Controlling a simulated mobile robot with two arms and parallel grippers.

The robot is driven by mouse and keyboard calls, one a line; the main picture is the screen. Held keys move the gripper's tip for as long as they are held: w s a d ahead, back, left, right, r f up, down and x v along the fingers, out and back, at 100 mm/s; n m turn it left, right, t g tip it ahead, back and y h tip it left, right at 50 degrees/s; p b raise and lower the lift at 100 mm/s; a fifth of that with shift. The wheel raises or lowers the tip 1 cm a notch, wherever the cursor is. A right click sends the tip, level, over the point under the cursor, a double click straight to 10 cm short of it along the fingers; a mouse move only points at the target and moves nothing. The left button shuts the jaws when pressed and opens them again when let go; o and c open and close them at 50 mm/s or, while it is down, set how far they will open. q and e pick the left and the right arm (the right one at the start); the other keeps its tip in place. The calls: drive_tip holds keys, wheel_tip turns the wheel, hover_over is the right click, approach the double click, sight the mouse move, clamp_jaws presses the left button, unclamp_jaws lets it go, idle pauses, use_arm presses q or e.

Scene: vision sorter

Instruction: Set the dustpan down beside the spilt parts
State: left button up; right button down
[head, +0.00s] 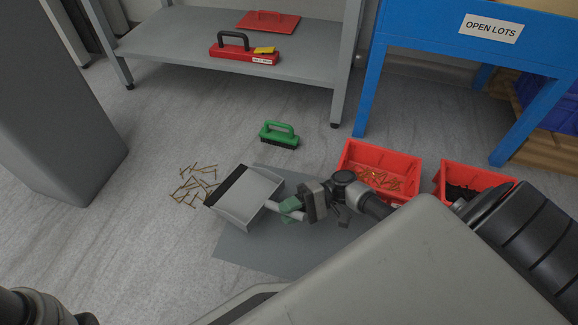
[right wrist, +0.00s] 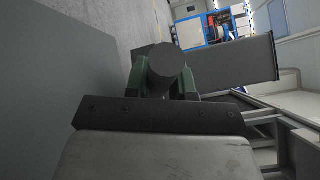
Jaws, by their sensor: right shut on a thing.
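The grey dustpan (head: 246,196) is in the head view, its dark front edge facing left toward the spilt parts. The spilt parts (head: 194,184) are several thin brass-coloured pieces scattered on the floor just left of the pan. My right gripper (head: 291,208), with green fingers, is shut on the dustpan's handle. In the right wrist view the round handle end (right wrist: 168,65) sits between the green fingers. Whether the pan touches the floor I cannot tell. My left gripper is not in view; only part of my left arm shows at the bottom left corner.
A green brush (head: 279,135) stands on the floor behind the pan. A grey mat (head: 262,252) lies under and beside the pan. Red bins (head: 380,150) (head: 448,170) stand at right. A grey shelf (head: 300,67) and blue table (head: 430,50) are behind. Floor left of the parts is clear.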

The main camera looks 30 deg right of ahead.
drive_tip(key=shift+f+b, duration=1.85)
drive_tip(key=shift+f, duration=1.35)
drive_tip(key=c, duration=0.9)
unclamp_jaws()
drive_tip(key=shift+o, duration=0.2)
